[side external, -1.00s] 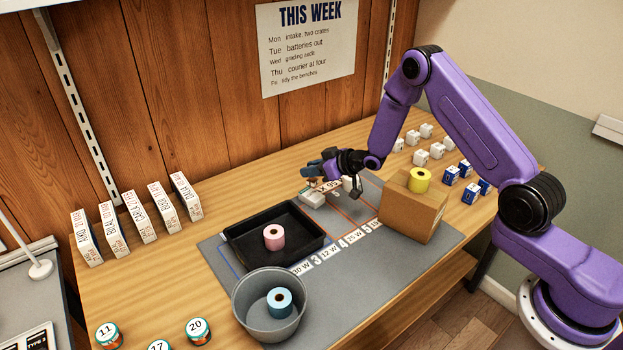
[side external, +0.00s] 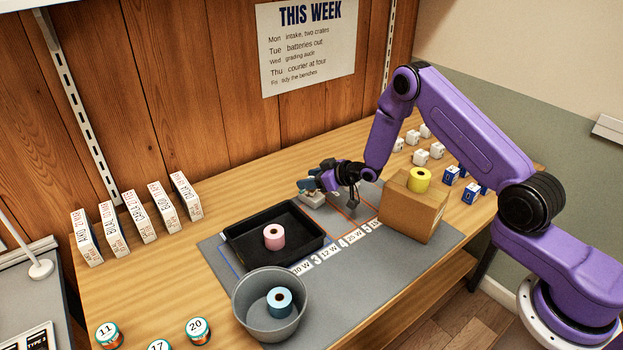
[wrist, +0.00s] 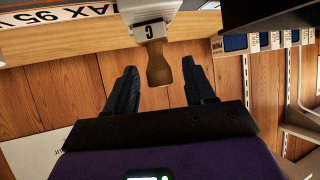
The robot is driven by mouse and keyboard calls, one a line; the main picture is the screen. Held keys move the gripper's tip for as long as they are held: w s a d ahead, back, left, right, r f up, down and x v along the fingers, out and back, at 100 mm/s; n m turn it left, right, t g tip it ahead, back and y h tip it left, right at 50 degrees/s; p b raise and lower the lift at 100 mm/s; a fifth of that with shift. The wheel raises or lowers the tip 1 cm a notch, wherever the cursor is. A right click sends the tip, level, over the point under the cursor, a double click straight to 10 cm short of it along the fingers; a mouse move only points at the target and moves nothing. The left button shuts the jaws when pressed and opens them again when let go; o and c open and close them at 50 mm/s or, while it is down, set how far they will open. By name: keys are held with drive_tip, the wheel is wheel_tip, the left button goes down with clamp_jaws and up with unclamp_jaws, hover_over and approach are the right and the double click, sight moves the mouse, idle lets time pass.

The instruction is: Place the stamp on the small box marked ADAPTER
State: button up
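In the wrist view a tapered brown handle, which looks like that of the stamp (wrist: 158,66), points toward my gripper (wrist: 160,88). A small white label with a dark letter, perhaps C, is at its other end, by a pale grey body. The two dark blue fingers stand apart on either side of the handle, with gaps visible. In the side view my gripper (side external: 317,180) is low over the far part of the mat, by a pale grey block (side external: 313,199). The handle cannot be made out there. I cannot read ADAPTER on any box.
A black tray (side external: 237,253) holding a pink roll and a grey bucket (side external: 244,304) holding a blue roll are at the near left. A brown cardboard box (side external: 405,214) with a yellow roll (side external: 420,180) stands close right. Several white cubes (side external: 421,158) are behind it.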

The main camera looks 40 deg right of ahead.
drive_tip(key=shift+r, duration=0.15)
drive_tip(key=v, duration=1.2)
drive_tip(key=s+a+r+n+g+h, duration=0.1)
drive_tip(key=s+a+r+n+g, duration=0.15)
drive_tip(key=s+a+r, duration=0.35)
drive_tip(key=s+a+r+n+g+h, duration=0.1)
drive_tip(key=s+a+r+n+g, duration=0.1)
drive_tip(key=s+a+g, duration=0.35)
drive_tip(key=s+d+r+n+g+h, duration=0.1)
drive_tip(key=s+d+r+n, duration=0.1)
drive_tip(key=s, duration=1.2)
drive_tip(key=s+d+r+n+g+h, duration=0.1)
drive_tip(key=s+d+r+n+g, duration=0.1)
drive_tip(key=s, duration=1.1)
wheel_tip(320, 180, up, 2)
drive_tip(key=shift+s+d+r, duration=0.2)
drive_tip(key=shift+s+d, duration=0.15)
drive_tip(key=shift+d, duration=0.3)
